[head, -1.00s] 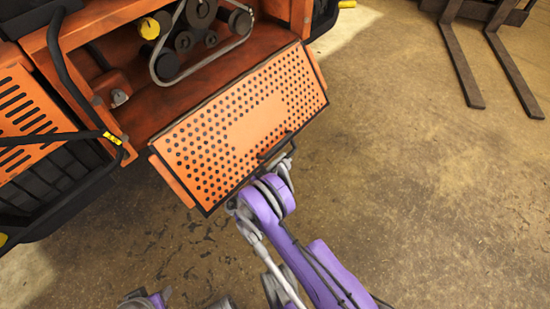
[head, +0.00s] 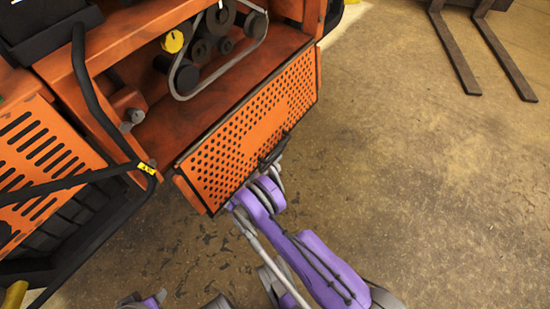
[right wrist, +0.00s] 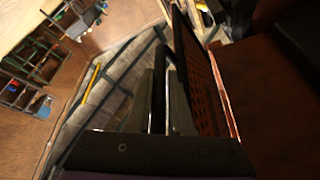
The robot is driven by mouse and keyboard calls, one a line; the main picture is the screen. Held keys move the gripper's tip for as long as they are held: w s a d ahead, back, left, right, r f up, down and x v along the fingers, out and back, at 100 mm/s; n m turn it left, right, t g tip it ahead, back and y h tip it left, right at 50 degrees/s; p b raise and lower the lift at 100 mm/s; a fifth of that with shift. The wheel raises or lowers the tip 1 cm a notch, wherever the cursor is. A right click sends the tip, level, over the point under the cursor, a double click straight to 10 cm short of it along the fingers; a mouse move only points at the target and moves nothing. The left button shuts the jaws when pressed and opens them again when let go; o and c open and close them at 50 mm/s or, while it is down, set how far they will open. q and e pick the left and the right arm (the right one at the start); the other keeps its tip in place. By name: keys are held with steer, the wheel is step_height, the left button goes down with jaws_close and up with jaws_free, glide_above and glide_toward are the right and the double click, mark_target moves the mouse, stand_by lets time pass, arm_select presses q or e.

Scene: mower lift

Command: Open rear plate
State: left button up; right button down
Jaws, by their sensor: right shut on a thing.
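The rear plate (head: 245,135) is an orange perforated panel at the back of the orange mower, below the open bay with the pulleys. It is tilted, with a black handle (head: 272,152) on its outer edge. My right gripper (head: 274,170) is at this handle, at the end of the purple arm. In the right wrist view its fingers (right wrist: 160,105) are shut on the dark handle bar (right wrist: 160,85), with the plate (right wrist: 198,80) just to the right. The handle partly hides the fingertips in the head view.
Pulleys and a belt (head: 205,50) sit in the bay above the plate. A black bent bar (head: 95,105) and a slotted orange panel (head: 40,155) are at left. Fork tines (head: 480,45) lie at top right. The concrete floor (head: 420,190) at right is clear.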

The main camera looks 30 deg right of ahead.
arm_select(q)
steer(key=shift+w+a, duration=0.15)
steer(key=shift+w, duration=0.2)
arm_select(e)
steer(key=shift+w+a+f, duration=0.1)
steer(key=shift+w+a, duration=0.15)
steer(key=shift+w, duration=0.45)
steer(key=c, duration=1.1)
jaws_free()
steer(key=shift+a, duration=0.1)
